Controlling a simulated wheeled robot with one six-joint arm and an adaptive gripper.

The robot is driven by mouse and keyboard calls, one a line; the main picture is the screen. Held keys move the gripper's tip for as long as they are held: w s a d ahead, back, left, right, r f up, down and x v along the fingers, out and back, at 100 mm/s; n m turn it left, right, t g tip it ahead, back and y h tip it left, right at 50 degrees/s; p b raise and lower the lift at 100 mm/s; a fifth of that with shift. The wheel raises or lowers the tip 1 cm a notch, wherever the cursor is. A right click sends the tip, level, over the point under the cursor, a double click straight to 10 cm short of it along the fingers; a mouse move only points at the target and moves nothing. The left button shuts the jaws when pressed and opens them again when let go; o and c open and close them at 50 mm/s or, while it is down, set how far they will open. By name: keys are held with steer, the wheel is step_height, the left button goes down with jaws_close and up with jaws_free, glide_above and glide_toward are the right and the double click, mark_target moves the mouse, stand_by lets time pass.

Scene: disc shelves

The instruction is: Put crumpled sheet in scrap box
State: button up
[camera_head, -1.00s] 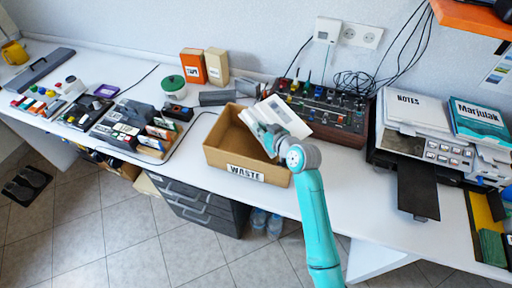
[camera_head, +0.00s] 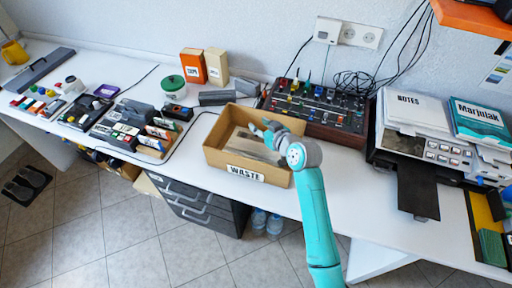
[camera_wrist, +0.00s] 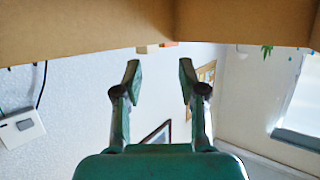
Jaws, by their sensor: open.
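The scrap box is an open brown cardboard box labelled WASTE (camera_head: 213,157) on the white desk in the head view. A pale greyish sheet (camera_head: 250,146) lies inside it, low down, partly hidden by the front wall and my arm. My gripper (camera_head: 268,129) is over the right part of the box opening. In the wrist view my gripper (camera_wrist: 160,76) has its two fingers apart with nothing between them. Brown cardboard of the box (camera_wrist: 90,35) crosses the top of that view. The sheet does not show there.
A dark mixer panel with knobs (camera_head: 318,109) stands right behind the box. A printer with a NOTES pad (camera_head: 408,107) is at the right. Grey blocks (camera_head: 216,98) and a green-lidded jar (camera_head: 172,86) stand behind left.

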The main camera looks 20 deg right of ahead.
step_height(320, 180, up, 8)
steer(key=shift+r, duration=0.2)
stand_by(0.5)
